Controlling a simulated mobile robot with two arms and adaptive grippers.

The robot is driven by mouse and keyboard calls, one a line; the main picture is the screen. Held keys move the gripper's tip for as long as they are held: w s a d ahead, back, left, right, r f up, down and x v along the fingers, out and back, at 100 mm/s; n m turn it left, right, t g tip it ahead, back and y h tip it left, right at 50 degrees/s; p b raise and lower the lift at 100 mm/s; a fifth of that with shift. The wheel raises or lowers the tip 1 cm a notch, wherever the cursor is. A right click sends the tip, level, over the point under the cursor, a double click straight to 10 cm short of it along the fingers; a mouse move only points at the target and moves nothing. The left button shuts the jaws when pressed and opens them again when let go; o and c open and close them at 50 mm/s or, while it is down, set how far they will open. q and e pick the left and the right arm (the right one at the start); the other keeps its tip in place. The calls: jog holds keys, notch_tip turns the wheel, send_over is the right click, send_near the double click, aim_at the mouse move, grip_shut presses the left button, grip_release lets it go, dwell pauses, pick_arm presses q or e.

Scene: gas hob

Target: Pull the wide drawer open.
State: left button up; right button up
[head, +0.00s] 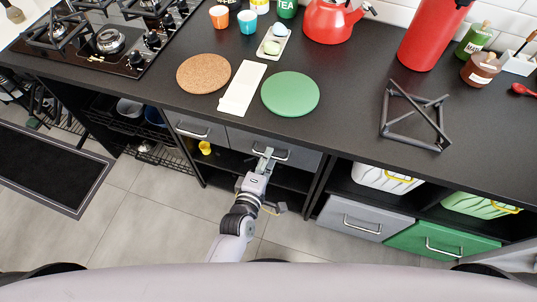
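The wide drawer (238,138) has a grey front and a silver bar handle (284,156), just under the black counter in the head view. It looks closed, its front about level with the narrower grey drawer (188,123) to its left. My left gripper (264,157) is at the left part of the wide drawer's handle, its fingers overlapping it in the picture. Whether the fingers are closed around the bar is too small to tell. My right gripper is not in view.
Below is an open dark shelf with a yellow cup (205,148). To the right are a lower grey drawer (355,219) and a green drawer (430,240). The counter (345,95) overhangs the drawers.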

pick_arm(q)
jog(key=shift+w+d+f, duration=0.1)
jog(key=shift+w+d, duration=0.1)
jog(key=shift+w, duration=0.4)
jog(key=shift+c, duration=0.5)
grip_shut()
